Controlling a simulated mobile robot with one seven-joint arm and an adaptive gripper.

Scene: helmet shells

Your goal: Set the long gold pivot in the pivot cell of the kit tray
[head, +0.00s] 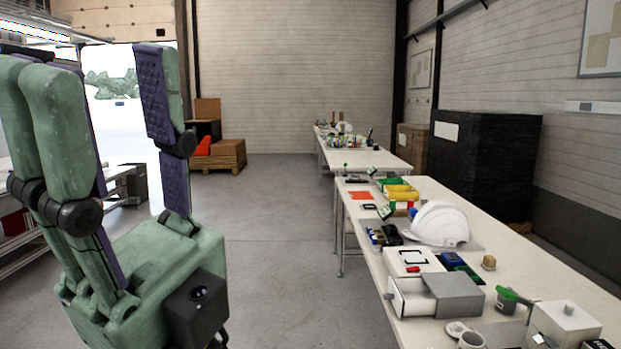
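My gripper (110,80) fills the left of the head view, close to the camera. It has green fingers with purple pads pointing up. The fingers stand well apart with nothing between them, so it is open and empty. It is above the floor, left of and apart from the long white table (345,222). I cannot make out the long gold pivot anywhere in this view. I cannot tell which of the small items on the table, if any, is the kit tray or its pivot cell.
The table holds a white helmet shell (440,223), a grey box (455,294) with an open drawer, a wooden cube (489,262), a grey cup (507,301) and a white knobbed box (565,327). More tables stand behind. The floor (285,270) between gripper and table is clear.

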